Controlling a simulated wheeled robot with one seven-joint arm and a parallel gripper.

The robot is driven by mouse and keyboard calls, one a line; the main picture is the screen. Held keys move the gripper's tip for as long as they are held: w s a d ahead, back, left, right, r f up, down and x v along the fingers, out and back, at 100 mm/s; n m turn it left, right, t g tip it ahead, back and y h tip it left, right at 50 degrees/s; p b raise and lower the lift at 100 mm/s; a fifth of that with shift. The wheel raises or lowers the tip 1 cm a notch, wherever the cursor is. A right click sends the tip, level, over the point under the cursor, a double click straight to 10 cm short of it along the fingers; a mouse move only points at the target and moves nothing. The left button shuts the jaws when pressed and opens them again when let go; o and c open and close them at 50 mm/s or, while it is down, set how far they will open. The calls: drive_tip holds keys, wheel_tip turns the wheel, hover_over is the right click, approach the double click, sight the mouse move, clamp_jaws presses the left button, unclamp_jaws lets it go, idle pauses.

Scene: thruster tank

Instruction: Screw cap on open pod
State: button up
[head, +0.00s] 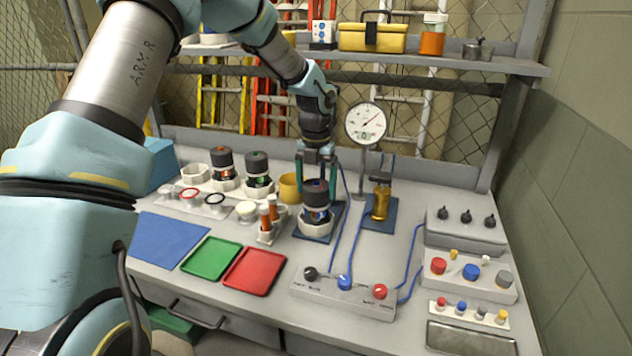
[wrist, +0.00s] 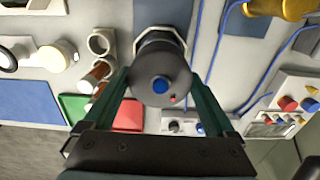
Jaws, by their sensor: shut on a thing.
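My gripper (head: 317,180) points down with its two teal fingers on either side of a dark grey cap (head: 315,193). In the wrist view my gripper (wrist: 160,82) is shut on this round cap (wrist: 158,75), which has a blue centre and a small red mark near its rim. The cap is at the top of a pod (head: 317,214) with a dark and coloured body. The pod stands upright in a white octagonal holder (head: 315,229) on a dark blue pad. I cannot tell whether the cap's threads are engaged; the cap hides the pod's top.
Two other dark-topped pods (head: 223,165) (head: 258,182) stand at the left beside an empty white holder (head: 195,176). A dial gauge (head: 366,124) stands behind, and a brass-coloured fitting (head: 381,200) sits at the right. Blue cables cross the bench. Coloured mats lie front left.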

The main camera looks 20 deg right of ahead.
drive_tip(key=shift+s+d+r+m+p, duration=0.1)
drive_tip(key=shift+m+p, duration=1.25)
drive_tip(key=shift+m, duration=0.35)
drive_tip(key=shift+f+m, duration=0.25)
drive_tip(key=shift+m, duration=1.45)
drive_tip(key=shift+s+f+m, duration=0.15)
drive_tip(key=shift+s+m, duration=0.1)
drive_tip(key=shift+m, duration=0.05)
drive_tip(key=shift+w+r+m, duration=0.15)
drive_tip(key=shift+r+m, duration=0.05)
drive_tip(key=shift+m, duration=0.1)
